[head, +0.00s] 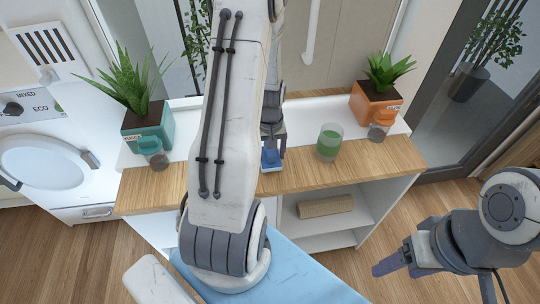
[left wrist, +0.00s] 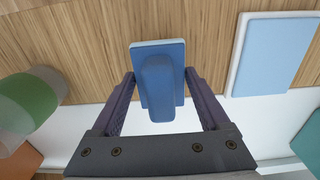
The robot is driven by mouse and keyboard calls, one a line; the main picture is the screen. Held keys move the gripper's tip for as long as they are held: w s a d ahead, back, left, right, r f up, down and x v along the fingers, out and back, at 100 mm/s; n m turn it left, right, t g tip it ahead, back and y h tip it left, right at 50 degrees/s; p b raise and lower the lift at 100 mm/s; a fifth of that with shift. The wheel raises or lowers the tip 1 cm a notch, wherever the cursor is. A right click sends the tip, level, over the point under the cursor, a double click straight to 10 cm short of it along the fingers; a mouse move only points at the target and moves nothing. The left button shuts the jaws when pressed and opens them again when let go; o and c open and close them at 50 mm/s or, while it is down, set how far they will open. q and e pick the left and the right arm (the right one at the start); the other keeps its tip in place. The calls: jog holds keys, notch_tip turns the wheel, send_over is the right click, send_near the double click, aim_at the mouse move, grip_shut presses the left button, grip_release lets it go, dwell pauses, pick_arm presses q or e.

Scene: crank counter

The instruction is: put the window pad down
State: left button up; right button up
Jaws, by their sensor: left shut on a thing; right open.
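The window pad (head: 270,158) is a small blue block with a paler underside and a raised handle. My left gripper (head: 272,138) is shut on the handle. In the left wrist view the window pad (left wrist: 158,80) sits between the fingertips of my left gripper (left wrist: 160,78), over the wooden counter strip. I cannot tell whether its underside touches the counter. A flat light blue tile with a white rim (left wrist: 272,52) lies apart from it, to the right; my arm hides it in the head view. My right gripper (head: 392,260) is open and empty, low at the right.
The counter (head: 375,165) has a wooden front and white back. A glass with green contents (head: 329,142) stands right of the pad. A teal pot (head: 148,125) and small jar (head: 153,152) stand left; an orange pot (head: 375,103) and jar (head: 381,125) stand right.

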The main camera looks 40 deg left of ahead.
pick_arm(q)
jog(key=shift+f, duration=0.9)
jog(key=shift+f, duration=0.15)
jog(key=o, duration=1.4)
notch_tip(320, 180, up, 12)
jog(key=shift+r+b, duration=0.2)
jog(key=shift+b, duration=0.25)
jog(key=s+d+r+m, duration=0.15)
jog(key=d+m, duration=0.25)
jog(key=d, duration=0.5)
jog(key=d+r+m, duration=0.3)
jog(key=d, duration=0.6)
jog(key=s+d+r+m, duration=0.1)
jog(key=s+d+m, duration=0.2)
jog(key=s+d, duration=0.1)
jog(key=s+d+r+m, duration=0.1)
jog(key=s+d+m, duration=0.3)
jog(key=s, duration=0.1)
jog(key=s+d+r+m+h, duration=0.1)
jog(key=s+d+m, duration=0.2)
jog(key=s+d, duration=0.1)
jog(key=shift+s+d+r, duration=0.1)
jog(key=shift+s+d, duration=0.25)
jog(key=shift+s, duration=0.5)
